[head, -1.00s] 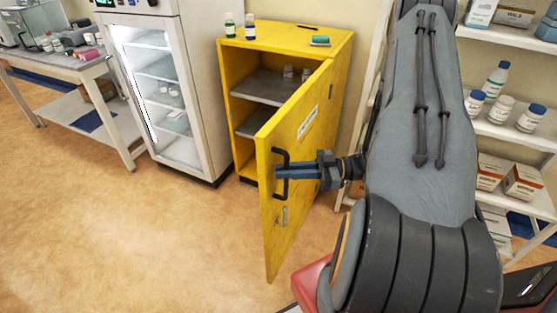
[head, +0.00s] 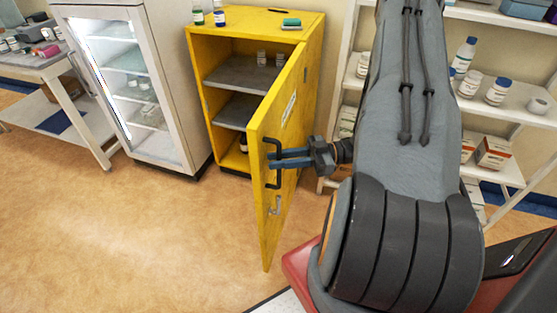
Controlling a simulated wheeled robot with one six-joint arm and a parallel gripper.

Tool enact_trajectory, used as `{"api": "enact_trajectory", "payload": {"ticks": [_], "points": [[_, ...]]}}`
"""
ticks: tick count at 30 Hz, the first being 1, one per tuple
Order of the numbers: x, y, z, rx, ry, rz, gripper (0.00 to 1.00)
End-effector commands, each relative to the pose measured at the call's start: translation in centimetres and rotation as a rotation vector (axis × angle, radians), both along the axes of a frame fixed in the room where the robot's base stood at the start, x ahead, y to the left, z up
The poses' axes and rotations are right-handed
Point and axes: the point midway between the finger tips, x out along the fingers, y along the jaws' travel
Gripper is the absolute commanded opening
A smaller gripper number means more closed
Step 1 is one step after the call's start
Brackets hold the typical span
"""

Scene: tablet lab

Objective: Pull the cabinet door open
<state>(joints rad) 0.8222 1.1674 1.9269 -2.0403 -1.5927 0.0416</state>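The yellow cabinet (head: 197,75) stands centre-left with its door (head: 268,215) swung well out toward me, hinged on the right. Its grey shelves (head: 240,80) show inside. The black handle (head: 277,183) is on the door's outer face near the free edge. My gripper (head: 272,158) reaches in from the right at the handle. Its two blue fingers show a gap between them and overlap the handle bar. Whether they touch the bar is unclear.
A glass-front fridge (head: 135,80) stands left of the cabinet, and a bench (head: 60,70) farther left. A white shelf rack (head: 500,110) with bottles and boxes is on the right. Bottles (head: 219,15) stand on the cabinet top. The floor (head: 130,230) in front is clear.

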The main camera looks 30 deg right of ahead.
Motion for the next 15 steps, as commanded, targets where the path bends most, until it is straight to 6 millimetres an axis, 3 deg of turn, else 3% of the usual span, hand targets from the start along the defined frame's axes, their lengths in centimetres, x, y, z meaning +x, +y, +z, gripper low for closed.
{"api": "enact_trajectory", "payload": {"ticks": [5,15], "points": [[-0.2,-0.6,-0.1,0.0,-0.001,-0.002,0.2],[-1.9,-5.5,-0.2,0.0,-0.001,-0.003,0.2]]}}
